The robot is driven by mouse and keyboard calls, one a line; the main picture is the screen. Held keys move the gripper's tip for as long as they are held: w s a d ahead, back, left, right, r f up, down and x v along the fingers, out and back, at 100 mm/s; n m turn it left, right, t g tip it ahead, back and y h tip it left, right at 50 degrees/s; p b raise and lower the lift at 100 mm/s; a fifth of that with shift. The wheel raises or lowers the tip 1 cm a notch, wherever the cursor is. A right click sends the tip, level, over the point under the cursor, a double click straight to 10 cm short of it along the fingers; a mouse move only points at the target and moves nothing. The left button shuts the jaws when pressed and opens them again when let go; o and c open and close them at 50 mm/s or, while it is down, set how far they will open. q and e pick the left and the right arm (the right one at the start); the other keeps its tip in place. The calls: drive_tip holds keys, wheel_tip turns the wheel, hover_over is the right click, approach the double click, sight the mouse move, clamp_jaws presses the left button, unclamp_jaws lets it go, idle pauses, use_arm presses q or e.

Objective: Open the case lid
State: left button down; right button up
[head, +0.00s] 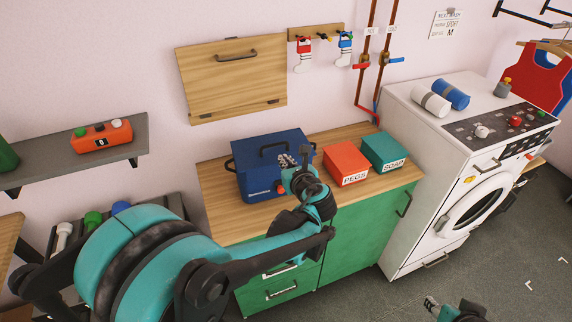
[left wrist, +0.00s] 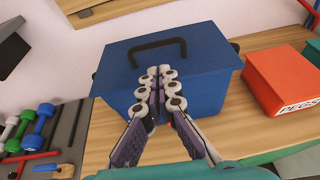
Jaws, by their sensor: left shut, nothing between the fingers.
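The case (head: 262,178) is a blue box on the wooden counter, with its lid (head: 280,142) down and a black handle (head: 275,148) on top. The case also fills the middle of the left wrist view (left wrist: 215,85), with its handle (left wrist: 160,44) behind my fingertips. My left gripper (head: 287,161) is shut and empty at the front of the case, near the lid's front edge. Its fingers also show in the left wrist view (left wrist: 158,72) and hide part of the case's front. I cannot tell whether they touch it. Part of my right gripper (head: 433,306) shows at the bottom edge.
A red pegs box (head: 346,163) and a teal soap box (head: 385,152) stand right of the case. A white washing machine (head: 400,115) is further right. A wooden wall panel (head: 215,85) hangs behind, and a grey shelf (head: 60,150) is at left. The counter (head: 215,190) is bare at its left end.

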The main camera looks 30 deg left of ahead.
sight(279, 153)
use_arm(q)
drive_tip(key=b+x, duration=0.1)
drive_tip(key=x, duration=0.5)
drive_tip(key=shift+w+a, duration=0.2)
